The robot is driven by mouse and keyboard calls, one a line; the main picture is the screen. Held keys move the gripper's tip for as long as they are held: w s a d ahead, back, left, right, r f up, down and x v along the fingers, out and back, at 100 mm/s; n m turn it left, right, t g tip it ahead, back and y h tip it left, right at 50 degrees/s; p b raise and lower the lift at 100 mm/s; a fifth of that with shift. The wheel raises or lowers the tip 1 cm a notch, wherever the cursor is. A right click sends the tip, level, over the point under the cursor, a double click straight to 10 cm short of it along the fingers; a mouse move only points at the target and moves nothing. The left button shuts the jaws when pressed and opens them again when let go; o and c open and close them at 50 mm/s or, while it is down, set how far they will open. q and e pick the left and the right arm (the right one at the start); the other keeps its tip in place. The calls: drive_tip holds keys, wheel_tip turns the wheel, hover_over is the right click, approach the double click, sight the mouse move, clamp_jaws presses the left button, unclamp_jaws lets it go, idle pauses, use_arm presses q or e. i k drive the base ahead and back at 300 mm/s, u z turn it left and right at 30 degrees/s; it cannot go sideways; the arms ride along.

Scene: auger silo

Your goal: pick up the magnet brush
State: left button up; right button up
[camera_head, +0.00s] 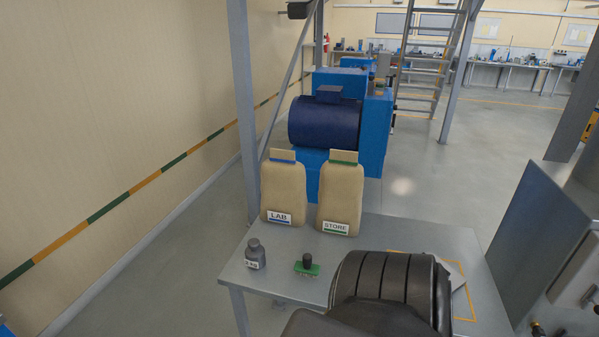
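The magnet brush appears to be the small green block with a black knob and short bristles below (307,266). It stands on the grey metal table (390,233) near its front edge, in the head view. Neither of my grippers shows in this view. A dark, ribbed part of my own arm covers the front right of the table, just right of the brush. It hides what lies behind it.
A small grey weight with a label (255,254) stands left of the brush. Two tan bags, LAB (284,192) and STORE (340,195), stand at the table's back. A yellow-outlined area (468,304) is partly hidden. A steel post (243,100) rises behind the table's left side.

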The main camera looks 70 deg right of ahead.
sight(306, 267)
drive_tip(key=z, duration=0.65)
drive_tip(key=i, duration=0.8)
drive_tip(key=z, duration=0.8)
